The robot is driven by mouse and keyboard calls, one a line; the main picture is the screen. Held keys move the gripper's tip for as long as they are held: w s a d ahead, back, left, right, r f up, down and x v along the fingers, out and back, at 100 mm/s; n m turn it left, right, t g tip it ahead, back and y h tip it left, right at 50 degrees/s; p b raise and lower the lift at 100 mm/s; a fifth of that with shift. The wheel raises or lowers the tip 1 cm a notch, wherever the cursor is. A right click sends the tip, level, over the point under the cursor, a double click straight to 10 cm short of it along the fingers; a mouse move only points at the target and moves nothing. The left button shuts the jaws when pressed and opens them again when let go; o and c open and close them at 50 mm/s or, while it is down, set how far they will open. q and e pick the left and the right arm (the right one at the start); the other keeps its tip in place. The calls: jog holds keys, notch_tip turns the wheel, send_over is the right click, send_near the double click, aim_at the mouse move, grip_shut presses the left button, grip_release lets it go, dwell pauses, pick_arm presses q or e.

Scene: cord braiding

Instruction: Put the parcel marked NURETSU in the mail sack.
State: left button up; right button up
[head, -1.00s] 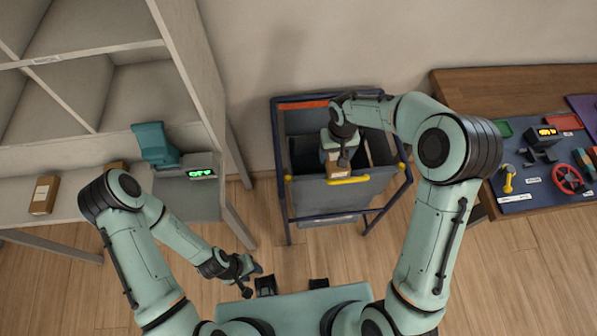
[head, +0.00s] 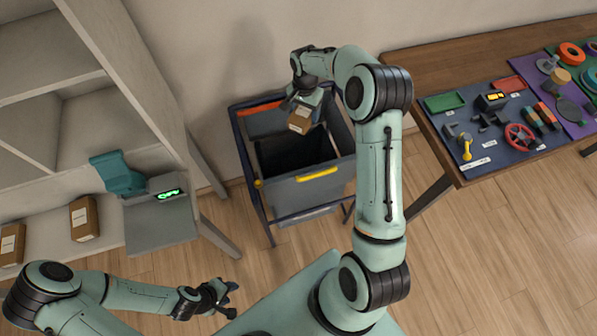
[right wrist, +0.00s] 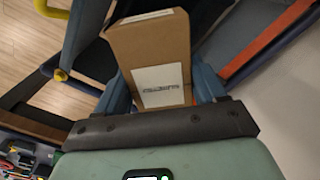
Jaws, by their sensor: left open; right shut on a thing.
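My right gripper (right wrist: 165,92) is shut on a brown cardboard parcel (right wrist: 150,45). The parcel has a white label with dark lettering that is too blurred to read for certain. In the head view the held parcel (head: 301,119) is above the back part of the mail sack (head: 318,185), a grey open-topped bin in a dark blue frame with yellow handles. The sack's dark opening shows in front of and below the parcel. My left gripper (head: 222,298) is open and empty, low at the bottom of the head view, away from the sack.
Two more brown parcels (head: 84,218) lie on the pale shelf at left, beside a teal device (head: 117,174) and a scale with a green display (head: 169,194). A wooden bench (head: 440,62) with tools on coloured mats stands at right. Floor shows between.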

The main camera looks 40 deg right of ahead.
pick_arm(q)
jog(key=shift+s+f+b, duration=0.7)
jog(key=shift+s+f, duration=0.35)
jog(key=shift+f, duration=0.05)
pick_arm(e)
notch_tip(320, 180, down, 5)
jog(key=o, duration=1.1)
jog(key=shift+o, duration=0.2)
jog(key=shift+r, duration=0.1)
pick_arm(q)
jog(key=shift+w+r, duration=0.35)
jog(key=shift+r, duration=0.05)
pick_arm(e)
notch_tip(320, 180, up, 13)
jog(key=shift+r, duration=0.15)
pick_arm(q)
jog(key=shift+s, duration=0.1)
